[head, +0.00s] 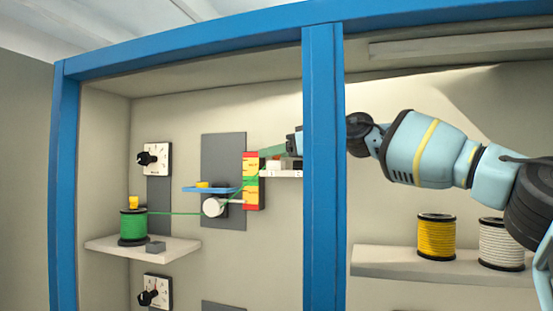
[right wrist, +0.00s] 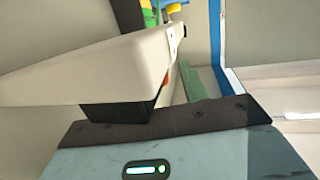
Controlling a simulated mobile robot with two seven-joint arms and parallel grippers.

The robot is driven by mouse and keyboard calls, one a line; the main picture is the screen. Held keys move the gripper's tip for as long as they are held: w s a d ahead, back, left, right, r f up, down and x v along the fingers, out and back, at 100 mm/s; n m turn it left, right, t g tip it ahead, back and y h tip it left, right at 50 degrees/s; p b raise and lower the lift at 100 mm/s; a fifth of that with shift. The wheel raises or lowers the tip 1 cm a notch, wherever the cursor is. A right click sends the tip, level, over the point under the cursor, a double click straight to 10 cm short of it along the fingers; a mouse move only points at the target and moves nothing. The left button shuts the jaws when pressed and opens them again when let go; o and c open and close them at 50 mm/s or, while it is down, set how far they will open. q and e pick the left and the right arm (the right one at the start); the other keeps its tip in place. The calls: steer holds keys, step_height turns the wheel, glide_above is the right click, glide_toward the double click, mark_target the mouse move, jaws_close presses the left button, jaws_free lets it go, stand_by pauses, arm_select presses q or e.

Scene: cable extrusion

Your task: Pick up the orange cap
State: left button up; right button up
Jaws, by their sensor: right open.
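My right gripper (head: 270,153) reaches in from the right behind the blue post, its green fingers pointing left above a small white shelf (head: 282,174). It is open. No orange cap shows clearly in the head view; small blocks on that shelf are partly covered by the gripper. In the right wrist view a small orange patch (right wrist: 166,77) peeks out behind a large cream-coloured body; I cannot tell whether it is the cap. A green bar shows beside it. My left gripper is out of view.
The blue frame post (head: 323,180) stands in front of my right wrist. A red-yellow-green panel (head: 252,185) is left of the gripper. A green spool (head: 133,227) sits on the left shelf; yellow (head: 436,237) and white (head: 501,244) spools sit right.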

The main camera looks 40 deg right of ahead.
steer(key=shift+w, duration=0.1)
jaws_close()
stand_by(0.3)
